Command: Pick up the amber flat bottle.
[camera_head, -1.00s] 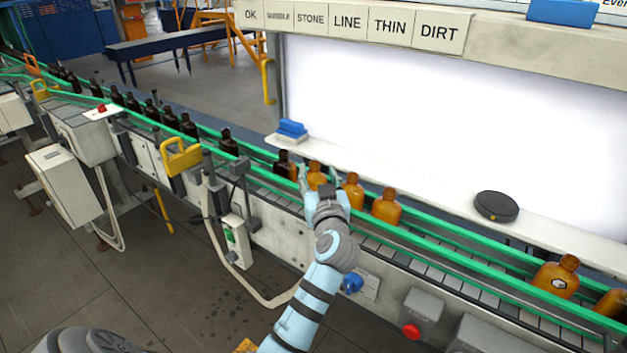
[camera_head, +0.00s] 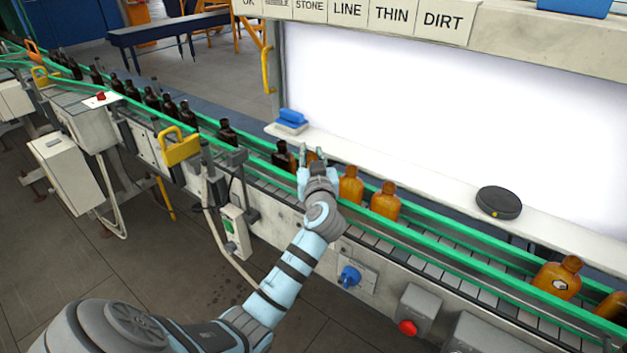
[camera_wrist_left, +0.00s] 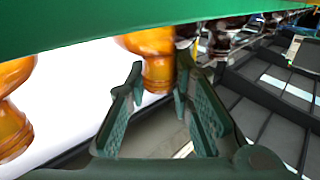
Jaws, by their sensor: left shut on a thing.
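Amber bottles stand in a row on the conveyor. One amber bottle (camera_head: 311,157) is mostly hidden behind my left gripper (camera_head: 311,155), whose fingers are around it and shut on it. In the left wrist view this bottle (camera_wrist_left: 157,72) shows between the fingertips of my left gripper (camera_wrist_left: 158,88). Two more amber bottles, a nearer one (camera_head: 350,185) and another (camera_head: 385,201), stand just to the right. My right gripper is not in view.
Dark bottles, the closest one (camera_head: 283,157) just left of my gripper, line the conveyor. Green rails (camera_head: 440,235) run along both sides. A black round device (camera_head: 498,202) and a blue-topped block (camera_head: 291,119) sit on the white ledge. More amber bottles (camera_head: 556,278) stand far right.

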